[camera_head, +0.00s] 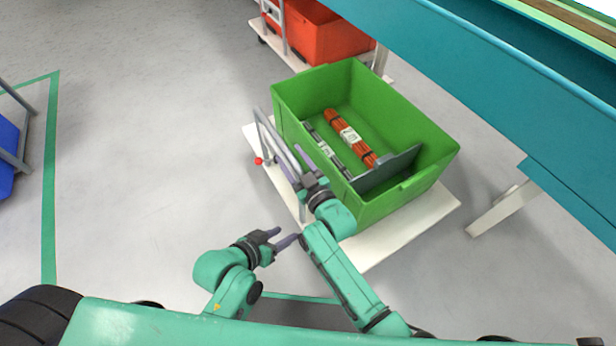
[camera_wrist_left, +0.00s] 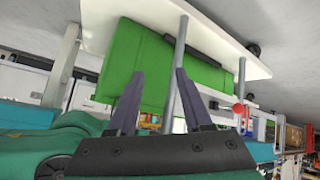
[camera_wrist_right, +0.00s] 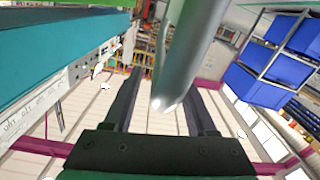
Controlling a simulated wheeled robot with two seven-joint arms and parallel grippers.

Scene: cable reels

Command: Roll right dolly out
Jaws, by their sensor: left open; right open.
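The dolly (camera_head: 405,231) is a white platform with a grey rail handle (camera_head: 268,132) on its left side. A green crate (camera_head: 400,100) stands on it. My right gripper (camera_head: 290,156) is open at the rail; in the right wrist view a grey bar (camera_wrist_right: 190,60) runs between its spread fingers. I cannot tell whether they touch it. My left gripper (camera_head: 288,236) is open and empty, lower down and just left of the dolly's near end. The left wrist view shows a grey post (camera_wrist_left: 175,60) behind its fingers, with the platform (camera_wrist_left: 220,30) above.
The crate holds orange (camera_head: 349,135) and dark bundles and a grey divider (camera_head: 385,172). A teal bench (camera_head: 450,60) lies close along the right. Orange bins (camera_head: 325,35) on another dolly stand behind. Left of the rail, the grey floor (camera_head: 150,150) is clear.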

